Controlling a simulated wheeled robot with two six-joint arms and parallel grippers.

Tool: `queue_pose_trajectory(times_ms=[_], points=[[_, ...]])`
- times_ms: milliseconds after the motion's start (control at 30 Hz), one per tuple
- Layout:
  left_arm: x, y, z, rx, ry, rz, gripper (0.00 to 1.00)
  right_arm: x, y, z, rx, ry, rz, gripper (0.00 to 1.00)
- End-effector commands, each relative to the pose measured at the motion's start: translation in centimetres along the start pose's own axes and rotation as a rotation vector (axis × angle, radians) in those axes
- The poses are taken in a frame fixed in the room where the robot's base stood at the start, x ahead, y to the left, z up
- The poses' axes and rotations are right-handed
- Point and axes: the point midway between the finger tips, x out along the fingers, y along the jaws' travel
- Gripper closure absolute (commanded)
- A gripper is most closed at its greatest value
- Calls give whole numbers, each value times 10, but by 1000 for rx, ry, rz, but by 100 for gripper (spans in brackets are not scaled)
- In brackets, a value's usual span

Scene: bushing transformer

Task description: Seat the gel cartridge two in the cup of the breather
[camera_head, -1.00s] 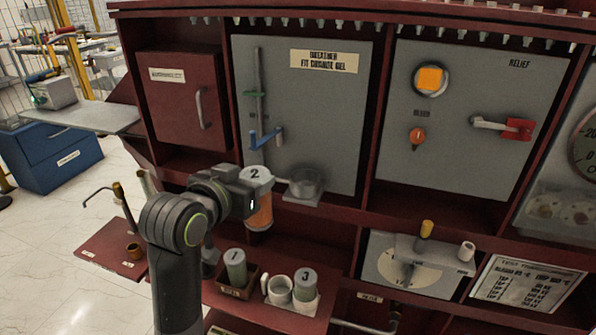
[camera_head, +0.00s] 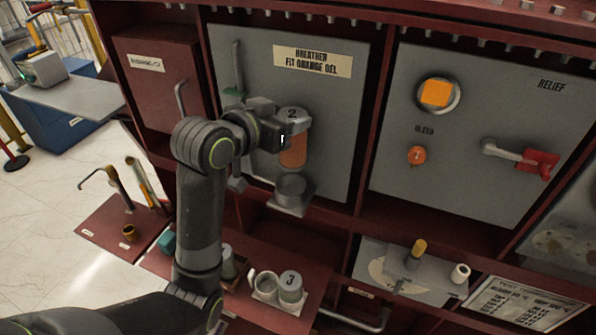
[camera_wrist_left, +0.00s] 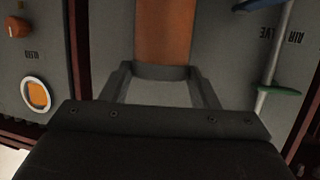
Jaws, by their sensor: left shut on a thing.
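Gel cartridge two (camera_head: 293,148), orange with a grey cap marked 2, is upright in my left gripper (camera_head: 297,125). The gripper is shut on it near its top. The cartridge is just above the breather cup (camera_head: 290,188), a clear grey cup on a small shelf of the breather panel (camera_head: 335,110). Its lower end is close over the cup's rim; I cannot tell whether they touch. In the left wrist view the orange body (camera_wrist_left: 165,32) shows beyond the gripper's fingers (camera_wrist_left: 162,85). My right gripper is not in view.
Cartridge three (camera_head: 290,283) stands in a white holder on the lower red shelf, beside an empty-looking cup (camera_head: 264,284). A grey pipe with a green lever (camera_head: 236,90) runs left of the gripper. The relief panel (camera_head: 470,150) is to the right.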

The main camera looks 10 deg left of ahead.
Motion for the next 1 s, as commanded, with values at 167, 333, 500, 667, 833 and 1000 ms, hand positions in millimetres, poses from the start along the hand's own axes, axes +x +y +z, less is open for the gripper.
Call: queue_pose_trajectory(times_ms=[167,333,500,667,833,1000], points=[[8,0,28,-6,-4,0,91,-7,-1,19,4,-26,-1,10],[13,0,45,-2,-1,-1,91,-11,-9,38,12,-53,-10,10],[18,0,62,-4,-3,-1,91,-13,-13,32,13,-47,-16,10],[24,0,82,-4,-3,-1,91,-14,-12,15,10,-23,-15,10],[26,0,87,-1,2,-1,91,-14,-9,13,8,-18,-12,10],[26,0,87,-1,2,-2,91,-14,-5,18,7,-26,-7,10]])
